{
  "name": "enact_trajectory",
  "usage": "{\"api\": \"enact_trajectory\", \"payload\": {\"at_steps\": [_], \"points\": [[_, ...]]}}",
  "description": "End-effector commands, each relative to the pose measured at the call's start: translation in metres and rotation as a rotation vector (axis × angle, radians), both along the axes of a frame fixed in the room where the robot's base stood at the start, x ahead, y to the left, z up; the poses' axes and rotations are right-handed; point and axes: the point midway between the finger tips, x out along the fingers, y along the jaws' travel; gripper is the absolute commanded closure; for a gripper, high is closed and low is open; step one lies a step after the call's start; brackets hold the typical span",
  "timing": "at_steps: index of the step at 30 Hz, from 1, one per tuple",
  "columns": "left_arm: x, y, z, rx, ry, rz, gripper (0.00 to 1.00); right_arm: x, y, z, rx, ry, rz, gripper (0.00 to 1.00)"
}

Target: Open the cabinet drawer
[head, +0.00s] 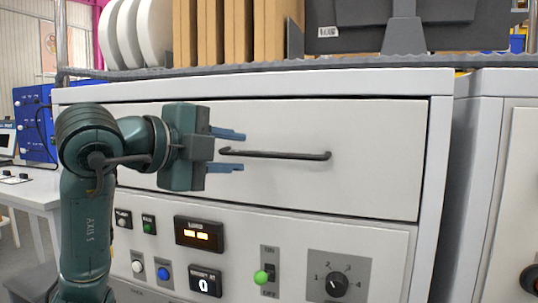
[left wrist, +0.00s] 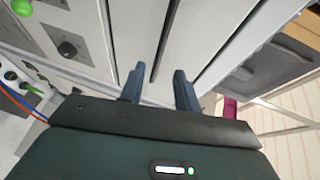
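The cabinet drawer (head: 375,185) is a wide white front at the top of the white cabinet, and it looks shut. Its dark bar handle (head: 285,155) runs horizontally across the middle. My left gripper (head: 242,152) is at the handle's left end, with one blue finger above it and one below. The gripper is open, with clear gaps around the bar. In the left wrist view the dark handle (left wrist: 165,40) lines up between the two spread fingertips (left wrist: 158,85). Whether either finger touches it cannot be told. My right gripper is not in view.
Below the drawer is a panel with displays (head: 199,234), a green-tipped switch (head: 262,277) and a black knob (head: 336,285). The shelf above holds white reels (head: 155,32), brown boards (head: 235,30) and a monitor (head: 405,12). A second cabinet (head: 490,150) stands at right.

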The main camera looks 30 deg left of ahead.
Motion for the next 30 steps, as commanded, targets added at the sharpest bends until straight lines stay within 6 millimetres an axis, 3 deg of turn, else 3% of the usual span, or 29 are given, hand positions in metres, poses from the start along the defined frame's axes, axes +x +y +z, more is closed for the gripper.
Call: {"api": "enact_trajectory", "payload": {"at_steps": [6,13,26,30], "points": [[0.046,-0.008,-0.008,0.000,0.004,-0.004,0.68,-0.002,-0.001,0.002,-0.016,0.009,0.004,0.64],[0.079,-0.014,-0.014,0.001,0.003,-0.004,0.68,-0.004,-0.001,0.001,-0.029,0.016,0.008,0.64],[0.090,-0.015,-0.017,0.002,0.001,-0.003,0.68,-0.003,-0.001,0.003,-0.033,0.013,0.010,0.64],[0.089,-0.016,-0.017,0.002,0.001,-0.003,0.78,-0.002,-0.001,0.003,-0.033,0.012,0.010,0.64]]}}
